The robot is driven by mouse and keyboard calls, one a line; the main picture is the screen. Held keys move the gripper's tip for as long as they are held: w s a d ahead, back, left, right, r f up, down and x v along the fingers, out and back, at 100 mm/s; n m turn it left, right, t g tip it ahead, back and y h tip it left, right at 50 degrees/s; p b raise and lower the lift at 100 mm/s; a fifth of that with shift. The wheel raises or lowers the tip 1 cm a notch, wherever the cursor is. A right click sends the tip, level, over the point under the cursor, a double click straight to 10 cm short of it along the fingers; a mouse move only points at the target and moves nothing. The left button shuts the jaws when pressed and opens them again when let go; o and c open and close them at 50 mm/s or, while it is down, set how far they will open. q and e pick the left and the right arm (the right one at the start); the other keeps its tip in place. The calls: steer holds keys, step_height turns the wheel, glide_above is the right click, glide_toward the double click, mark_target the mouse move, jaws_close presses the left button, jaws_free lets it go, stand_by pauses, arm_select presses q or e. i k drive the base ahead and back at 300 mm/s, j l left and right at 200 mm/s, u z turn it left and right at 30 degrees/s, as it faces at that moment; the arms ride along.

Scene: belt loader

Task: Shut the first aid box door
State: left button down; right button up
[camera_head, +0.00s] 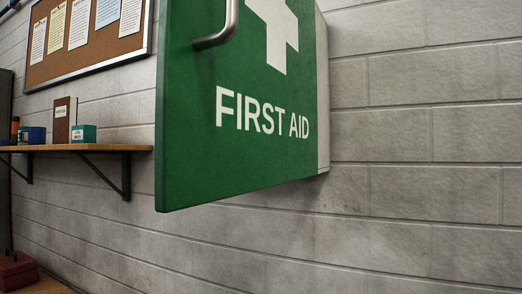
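The first aid box door (255,155) is a green panel with a white cross and the words FIRST AID. It fills the upper middle of the head view, and its top is cut off. Its outer face is towards me. Its left edge stands out from the wall, nearer to me, so the door looks open, turning about its right edge. A metal bar handle (229,30) is near its upper left edge. A strip of the pale box body (323,100) shows at the right against the wall. The box's inside is hidden behind the door. Neither of my grippers is in view.
A wooden shelf (110,147) on black brackets holds small boxes and a brown book at the left. A cork board (95,50) with papers hangs above it. A dark red box (17,272) sits at the lower left. The wall below and right of the door is bare.

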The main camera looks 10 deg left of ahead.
mark_target(237, 113)
steer(key=l, duration=0.35)
steer(key=k+l+u, duration=0.1)
steer(key=l, duration=0.2)
steer(key=k+l, duration=0.1)
steer(key=l, duration=0.2)
steer(key=i+l+z, duration=0.25)
steer(key=k+j+u, duration=0.1)
steer(key=k+u, duration=0.25)
steer(key=i, duration=0.05)
